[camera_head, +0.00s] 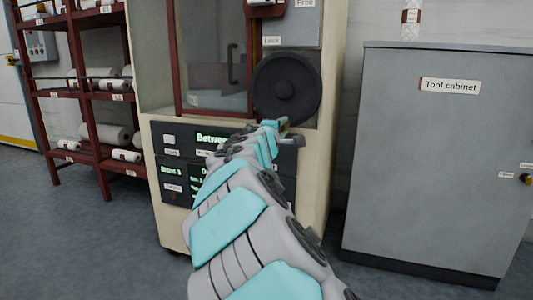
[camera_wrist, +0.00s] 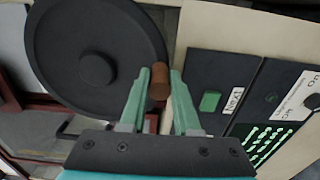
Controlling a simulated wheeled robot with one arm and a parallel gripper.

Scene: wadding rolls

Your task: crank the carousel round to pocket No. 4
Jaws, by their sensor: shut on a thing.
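The black crank wheel (camera_head: 287,85) is on the front of the cream carousel cabinet (camera_head: 322,150), right of a red-framed window door (camera_head: 212,60). In the wrist view the wheel (camera_wrist: 95,30) fills the upper left, with its brown handle knob (camera_wrist: 160,83) at the rim. My gripper (camera_wrist: 160,90) has its two green fingers closed on either side of the knob. In the head view my gripper (camera_head: 284,126) is at the wheel's lower edge, and the knob is hard to make out. The display (camera_head: 211,138) begins "Betwe…"; the rest is covered by my arm.
A latch plate (camera_head: 292,27) labelled "Latch" and "Free" is above the wheel. The wrist view shows a green button (camera_wrist: 210,101) beside a "Next" label. A grey tool cabinet (camera_head: 430,160) stands right. A red rack (camera_head: 88,110) with white rolls stands left.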

